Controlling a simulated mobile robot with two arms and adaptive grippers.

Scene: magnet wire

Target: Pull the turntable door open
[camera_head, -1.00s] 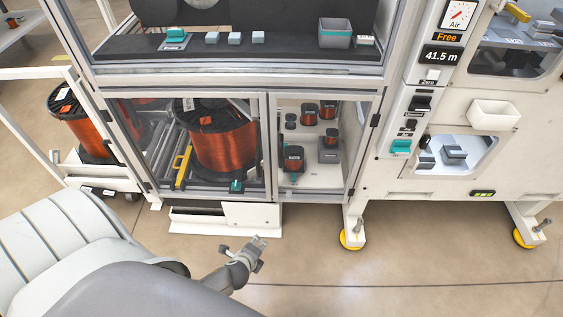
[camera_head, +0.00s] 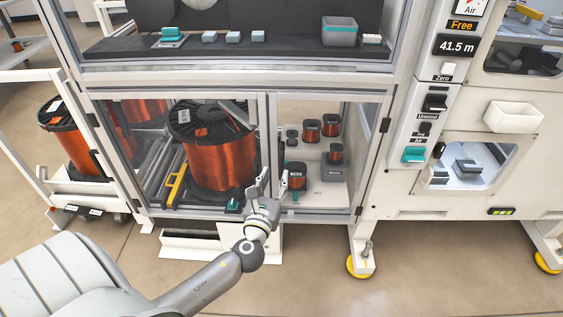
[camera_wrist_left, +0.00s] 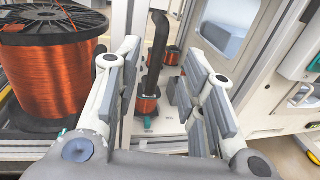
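The lower cabinet front has two glazed, grey-framed doors, both looking shut. Behind the left one (camera_head: 259,125) stands a large copper wire spool (camera_head: 215,160); behind the right one (camera_head: 357,150) are small spools. My left gripper (camera_head: 272,177) is in front of the upright frames where the doors meet. It is open and empty, fingers pointing at the cabinet. In the left wrist view, a black curved upright handle (camera_wrist_left: 156,50) shows between the two spread fingers, further ahead; contact is not visible. The handle is not clear in the head view. My right gripper is not in view.
A yellow bar (camera_head: 176,186) lies beside the large spool. A teal part (camera_head: 233,203) sits at the left door's bottom. A cart with another spool (camera_head: 68,140) stands at left. Cabinet feet (camera_head: 360,262) stand at right. The floor in front is clear.

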